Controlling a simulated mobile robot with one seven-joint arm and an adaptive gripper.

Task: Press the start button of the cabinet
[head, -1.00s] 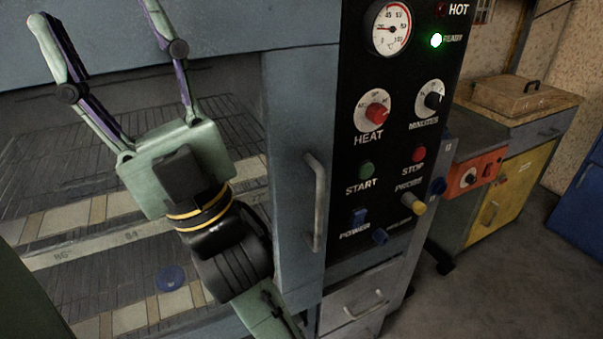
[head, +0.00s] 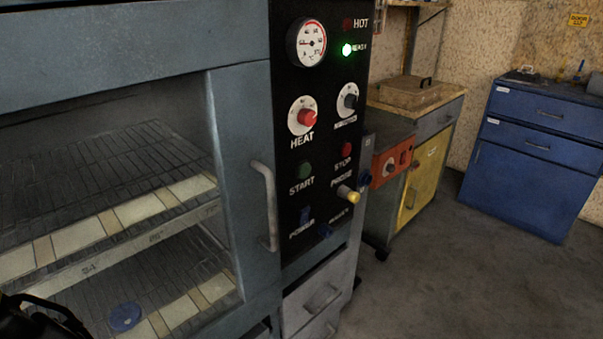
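The cabinet (head: 240,150) is grey-blue and fills the left and middle of the head view, with a large window showing wire shelves inside. Its black control panel (head: 318,100) runs down the right side of the front. The green start button (head: 305,170) sits at the panel's left, above the START label and below the red HEAT knob (head: 306,118). The red stop button (head: 346,149) is to its right. Nothing covers the start button. My gripper is out of view; only a dark part of my arm shows in the bottom left corner.
A vertical door handle (head: 267,205) sticks out left of the panel. A yellow knob (head: 348,194) juts out at lower right. The green READY lamp (head: 347,50) is lit. An orange box (head: 392,162), a yellow-doored bench (head: 424,180) and blue drawers (head: 535,150) stand right. Floor there is clear.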

